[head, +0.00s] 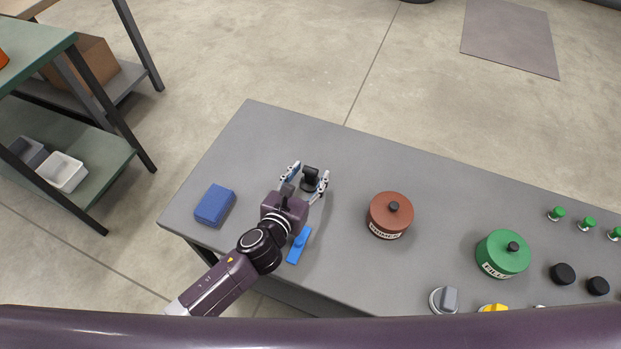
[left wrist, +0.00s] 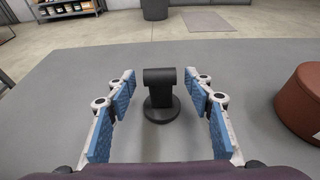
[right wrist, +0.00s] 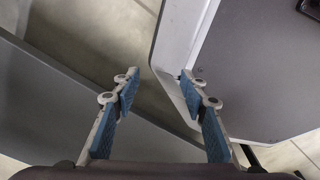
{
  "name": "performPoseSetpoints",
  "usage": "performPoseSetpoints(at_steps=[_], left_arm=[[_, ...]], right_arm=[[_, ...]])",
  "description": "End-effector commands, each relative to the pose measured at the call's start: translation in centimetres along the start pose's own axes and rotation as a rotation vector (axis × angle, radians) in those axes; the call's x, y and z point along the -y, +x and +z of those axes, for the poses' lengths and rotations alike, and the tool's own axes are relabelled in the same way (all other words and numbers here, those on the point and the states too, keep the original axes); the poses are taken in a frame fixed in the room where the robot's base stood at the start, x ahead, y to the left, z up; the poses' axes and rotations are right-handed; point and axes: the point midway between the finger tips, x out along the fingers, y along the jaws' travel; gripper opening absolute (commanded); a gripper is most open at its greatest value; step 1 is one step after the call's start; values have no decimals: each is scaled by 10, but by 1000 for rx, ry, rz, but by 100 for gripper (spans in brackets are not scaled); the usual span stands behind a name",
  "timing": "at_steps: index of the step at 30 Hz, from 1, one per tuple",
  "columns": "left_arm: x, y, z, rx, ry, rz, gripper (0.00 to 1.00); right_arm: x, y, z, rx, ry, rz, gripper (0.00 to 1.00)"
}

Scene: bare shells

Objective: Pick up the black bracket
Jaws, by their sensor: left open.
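The black bracket (head: 310,178) stands upright on the grey table (head: 262,140), with a round base and a wider top piece. In the left wrist view the bracket (left wrist: 160,92) stands between and beyond the blue-padded fingertips. My left gripper (head: 306,176) is open, its fingers on either side of the bracket; I see gaps between the pads and it. My right gripper (right wrist: 155,82) shows only in its own wrist view, with its fingers apart and nothing between them.
A red-brown lidded pot (head: 390,215) and a green one (head: 502,254) stand to the right. The table's far left corner is clear.

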Motion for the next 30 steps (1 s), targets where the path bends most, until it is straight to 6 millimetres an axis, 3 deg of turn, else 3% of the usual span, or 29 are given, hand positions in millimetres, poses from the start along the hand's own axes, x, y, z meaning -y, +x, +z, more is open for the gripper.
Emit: performPoseSetpoints(at_steps=[6, 11, 24, 30], left_arm=[[0, 12, 0, 0, 0, -1, 48], [0, 11, 0, 0, 0, -1, 48], [0, 11, 0, 0, -1, 0, 0], [0, 11, 1, 2, -1, -1, 0]], right_arm=[[-9, 1, -19, -29, -2, 10, 40], [-13, 1, -20, -30, -2, 15, 40], [-14, 1, -9, -13, -1, 15, 40], [-13, 1, -9, -13, -1, 15, 40]])
